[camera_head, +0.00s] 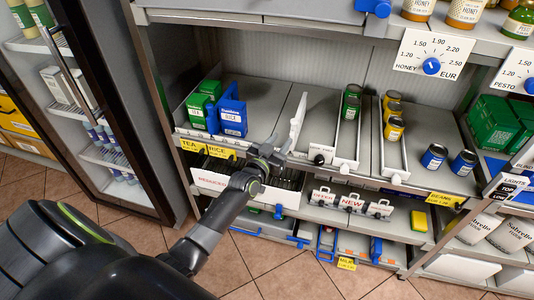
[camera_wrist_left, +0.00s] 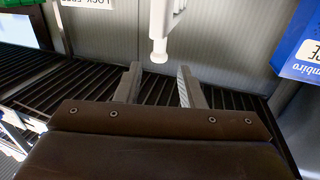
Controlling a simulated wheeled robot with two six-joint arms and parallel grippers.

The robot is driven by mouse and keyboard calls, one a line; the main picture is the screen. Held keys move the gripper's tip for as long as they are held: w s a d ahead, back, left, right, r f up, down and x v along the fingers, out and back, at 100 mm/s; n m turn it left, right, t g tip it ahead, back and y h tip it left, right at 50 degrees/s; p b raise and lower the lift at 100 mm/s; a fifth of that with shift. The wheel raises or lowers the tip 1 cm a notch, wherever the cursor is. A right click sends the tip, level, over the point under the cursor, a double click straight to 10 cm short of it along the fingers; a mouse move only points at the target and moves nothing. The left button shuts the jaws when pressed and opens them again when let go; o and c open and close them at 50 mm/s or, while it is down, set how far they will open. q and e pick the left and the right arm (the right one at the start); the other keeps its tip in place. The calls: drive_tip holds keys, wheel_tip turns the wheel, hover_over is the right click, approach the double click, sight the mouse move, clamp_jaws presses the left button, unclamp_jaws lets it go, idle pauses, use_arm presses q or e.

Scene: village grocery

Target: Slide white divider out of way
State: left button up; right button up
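A white divider (camera_head: 298,121) stands on the middle shelf, right of the blue rice boxes (camera_head: 232,114). My left gripper (camera_head: 279,146) is at the shelf's front edge, close to the divider's front end. In the left wrist view, the divider (camera_wrist_left: 161,22) ends in a rounded white knob that lies between and just beyond my two spread fingers (camera_wrist_left: 159,78). The fingers look empty, with a gap on both sides of the knob. Whether either finger touches the divider cannot be told. My right gripper is not in view.
Green boxes (camera_head: 197,112) stand left of the rice boxes. Bare shelf lies on both sides of the divider. Further right are white-walled lanes with yellow cans (camera_head: 394,128) and two blue cans (camera_head: 434,156). A glass-doored cabinet (camera_head: 100,100) stands at left.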

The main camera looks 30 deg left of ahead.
use_arm(q)
drive_tip(key=s, duration=0.7)
drive_tip(key=shift+s, duration=0.4)
drive_tip(key=shift+a, duration=0.1)
drive_tip(key=s+a+f+g, duration=0.1)
drive_tip(key=s+f+g, duration=0.3)
drive_tip(key=f, duration=0.6)
drive_tip(key=s+a+f+g+y, duration=0.1)
drive_tip(key=s+f, duration=0.5)
drive_tip(key=f, duration=0.4)
drive_tip(key=s+a+f+g, duration=0.1)
drive_tip(key=s+f+g, duration=0.3)
drive_tip(key=f, duration=0.6)
drive_tip(key=s+f+g, duration=0.2)
drive_tip(key=s+f, duration=0.3)
drive_tip(key=s, duration=0.6)
drive_tip(key=s+d+f+g, duration=0.1)
drive_tip(key=s+f+g, duration=0.2)
drive_tip(key=s, duration=0.8)
drive_tip(key=s+d+f+n+g, duration=0.1)
drive_tip(key=s+f+g, duration=0.1)
drive_tip(key=s+f, duration=0.6)
drive_tip(key=s, duration=0.4)
drive_tip(key=shift+g, duration=0.4)
